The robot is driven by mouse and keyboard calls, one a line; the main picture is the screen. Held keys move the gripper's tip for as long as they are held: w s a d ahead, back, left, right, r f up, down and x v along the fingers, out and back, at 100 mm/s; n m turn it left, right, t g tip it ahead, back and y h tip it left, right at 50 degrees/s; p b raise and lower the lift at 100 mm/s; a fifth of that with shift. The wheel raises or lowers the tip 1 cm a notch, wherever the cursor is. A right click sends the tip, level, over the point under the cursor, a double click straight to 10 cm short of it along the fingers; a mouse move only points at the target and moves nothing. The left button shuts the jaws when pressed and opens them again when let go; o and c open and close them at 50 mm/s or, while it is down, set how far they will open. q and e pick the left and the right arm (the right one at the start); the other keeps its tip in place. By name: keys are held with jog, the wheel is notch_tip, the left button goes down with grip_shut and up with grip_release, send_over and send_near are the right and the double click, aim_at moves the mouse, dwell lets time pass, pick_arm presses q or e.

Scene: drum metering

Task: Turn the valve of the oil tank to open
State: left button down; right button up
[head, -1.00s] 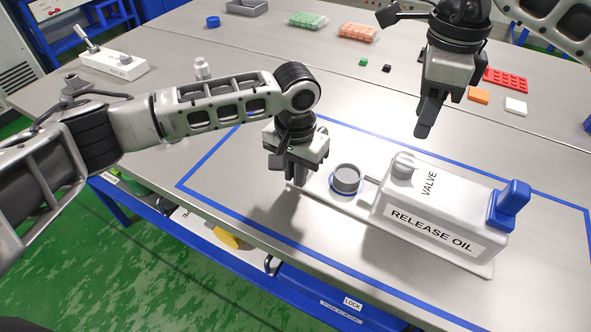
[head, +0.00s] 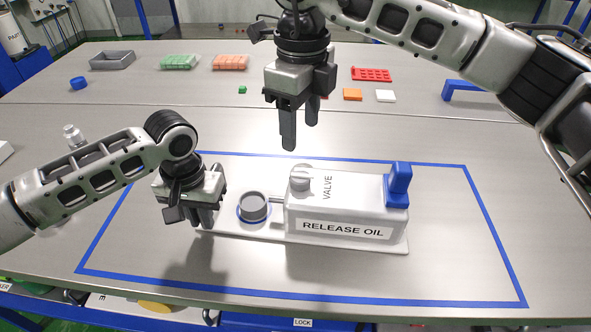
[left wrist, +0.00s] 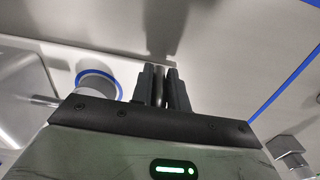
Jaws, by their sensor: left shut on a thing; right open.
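The oil tank (head: 345,211) is a white box labelled VALVE and RELEASE OIL, on a pale base plate (head: 345,244). The valve (head: 300,180) is a grey knob on its top left. A blue part (head: 398,185) stands at its right end. A grey round cup (head: 254,207) with a blue ring sits left of the tank.
A blue taped outline (head: 300,293) surrounds the tank on the grey table. Behind it lie a red brick (head: 371,74), an orange block (head: 352,94) and a white block (head: 386,96). A grey tray (head: 112,60) stands at the back left. The table right of the tank is clear.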

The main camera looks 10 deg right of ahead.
aim_at(301, 176)
notch_tip(301, 176, down, 10)
jog(key=m, duration=2.2)
jog(key=shift+f+m, duration=0.25)
jog(key=shift+m, duration=0.05)
jog(key=c, duration=1)
